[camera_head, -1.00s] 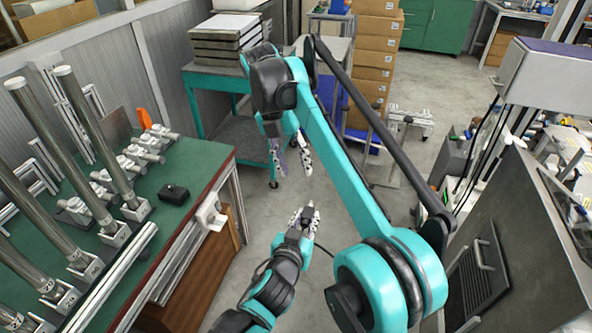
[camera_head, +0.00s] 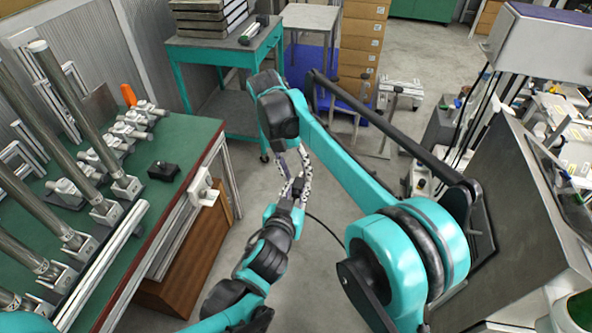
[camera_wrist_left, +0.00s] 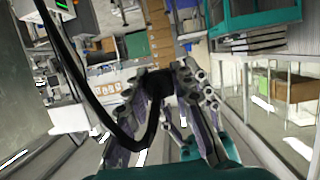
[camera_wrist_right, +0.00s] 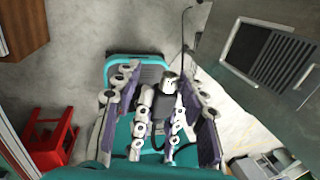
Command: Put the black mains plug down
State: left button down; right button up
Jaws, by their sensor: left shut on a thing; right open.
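The black mains plug (camera_wrist_left: 157,84) is between the fingers of my left gripper (camera_wrist_left: 164,76), which is shut on it, in the left wrist view. Its black cable (camera_wrist_left: 72,62) loops off to the left there. In the head view the fingers largely hide the plug, and the cable (camera_head: 326,225) trails right. My right gripper (camera_head: 295,180) is open and points down over my left gripper (camera_head: 289,196). In the right wrist view the open fingers of my right gripper (camera_wrist_right: 162,73) stand on both sides of the left gripper and the dark plug (camera_wrist_right: 161,103). I cannot tell whether they touch.
A green-topped workbench (camera_head: 165,205) with metal posts and a small black box (camera_head: 163,170) stands at left. A teal table (camera_head: 215,52) is behind. A grey metal cabinet (camera_head: 500,190) is at right. A red stool (camera_wrist_right: 50,140) is at left in the right wrist view. Open floor lies between.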

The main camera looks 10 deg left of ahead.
jog(key=shift+c, duration=0.4)
grip_shut()
pick_arm(q)
jog(key=c, duration=1.2)
grip_release()
jog(key=shift+d, duration=0.1)
pick_arm(e)
jog(key=shift+a, duration=0.15)
